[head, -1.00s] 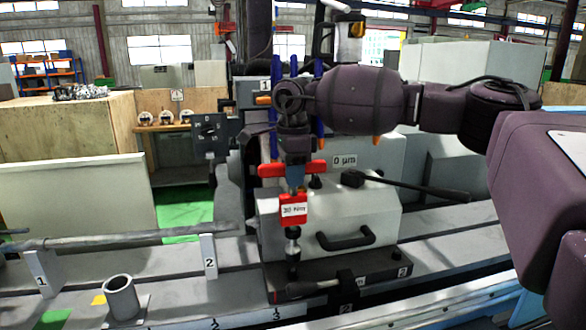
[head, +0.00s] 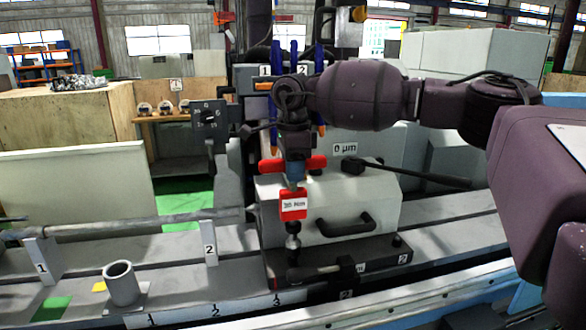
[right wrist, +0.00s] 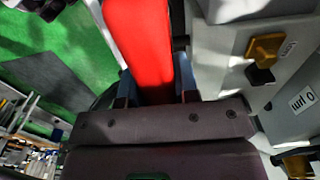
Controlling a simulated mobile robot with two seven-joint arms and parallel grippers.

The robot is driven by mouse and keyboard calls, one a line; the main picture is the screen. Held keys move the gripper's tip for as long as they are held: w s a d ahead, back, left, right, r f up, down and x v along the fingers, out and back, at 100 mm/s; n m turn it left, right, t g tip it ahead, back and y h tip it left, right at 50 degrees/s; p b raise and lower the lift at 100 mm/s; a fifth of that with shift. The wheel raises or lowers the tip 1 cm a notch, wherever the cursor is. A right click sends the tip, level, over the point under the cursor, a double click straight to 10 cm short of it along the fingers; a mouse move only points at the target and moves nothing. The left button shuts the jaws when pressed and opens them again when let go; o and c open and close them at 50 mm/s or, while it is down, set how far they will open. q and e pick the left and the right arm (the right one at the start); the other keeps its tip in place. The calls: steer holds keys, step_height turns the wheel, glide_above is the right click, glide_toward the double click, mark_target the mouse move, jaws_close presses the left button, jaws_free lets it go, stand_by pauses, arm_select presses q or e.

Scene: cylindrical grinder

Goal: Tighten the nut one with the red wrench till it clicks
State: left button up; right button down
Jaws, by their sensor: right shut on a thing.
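The red wrench (head: 293,206) stands nearly upright in the head view, with a red crossbar at its top and a "30 Nm" label on its red block. My right gripper (head: 294,168) is shut on it at the crossbar, from above. In the right wrist view the red bar of the wrench (right wrist: 145,50) runs between my fingers (right wrist: 155,90). The wrench's lower end (head: 293,246) reaches the dark base plate (head: 390,262) at the front left of the grey tailstock housing. I cannot see the nut under it or tell whether it is engaged. My left gripper is not in view.
The tailstock housing (head: 275,205) has a black handle (head: 345,225) and a long black lever (head: 420,174) close to the wrench. A black-gripped lever (head: 320,273) lies on the base plate. A hollow cylinder (head: 121,283) and a "2" post (head: 209,243) stand at left.

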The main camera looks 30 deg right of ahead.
mark_target(293, 190)
steer(key=shift+f, duration=0.45)
steer(key=shift+f+b, duration=0.55)
steer(key=shift+f, duration=0.6)
steer(key=shift+f, duration=0.2)
stand_by(1.0)
steer(key=shift+s+f+m, duration=0.1)
steer(key=shift+f+m, duration=0.05)
steer(key=shift+m, duration=0.55)
